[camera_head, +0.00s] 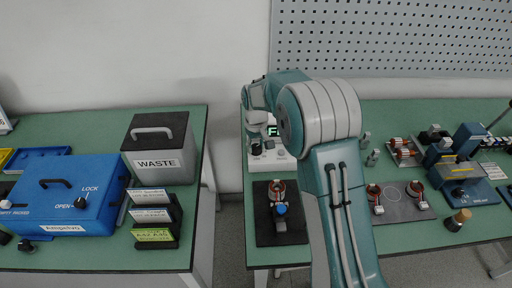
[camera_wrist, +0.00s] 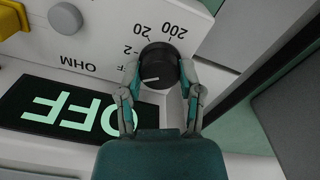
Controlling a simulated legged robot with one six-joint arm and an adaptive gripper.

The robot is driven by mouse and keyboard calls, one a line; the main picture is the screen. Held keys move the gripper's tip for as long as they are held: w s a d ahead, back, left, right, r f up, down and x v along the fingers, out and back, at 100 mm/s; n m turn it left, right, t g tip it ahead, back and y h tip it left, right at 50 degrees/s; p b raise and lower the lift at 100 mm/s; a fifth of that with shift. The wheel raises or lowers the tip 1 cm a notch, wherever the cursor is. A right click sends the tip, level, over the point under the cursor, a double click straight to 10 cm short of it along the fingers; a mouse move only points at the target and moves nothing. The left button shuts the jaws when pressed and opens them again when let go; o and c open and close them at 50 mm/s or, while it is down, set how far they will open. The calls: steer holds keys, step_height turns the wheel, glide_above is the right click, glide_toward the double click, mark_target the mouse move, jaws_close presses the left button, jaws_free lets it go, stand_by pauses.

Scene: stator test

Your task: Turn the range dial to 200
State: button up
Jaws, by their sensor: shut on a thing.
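In the wrist view the black range dial (camera_wrist: 160,60) sits on the white meter (camera_wrist: 95,45), between the two fingers of my gripper (camera_wrist: 159,72). The fingers are shut on its sides. A white pointer mark on the dial points left, below the printed 2 and away from 20 and 200 (camera_wrist: 177,27). The display (camera_wrist: 70,112) reads OFF, upside down in this view. In the head view the meter (camera_head: 262,162) stands at the table's left part, partly hidden by my arm, and the fingers are hard to make out.
A grey knob (camera_wrist: 65,18) and a yellow plug (camera_wrist: 14,18) are on the meter's panel beside the OHM label. A dark mat (camera_head: 262,232) with a copper-wound part lies in front of the meter. A WASTE bin (camera_head: 160,160) and blue box (camera_head: 65,190) stand on the left table.

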mark_target(256, 146)
steer(key=m, duration=0.5)
steer(key=shift+f+m, duration=0.1)
steer(key=shift+m, duration=0.2)
steer(key=m, duration=0.6)
steer(key=o, duration=0.8)
steer(key=shift+o, duration=0.2)
steer(key=shift+a, duration=0.1)
step_height(256, 146, up, 6)
steer(key=shift+r, duration=0.1)
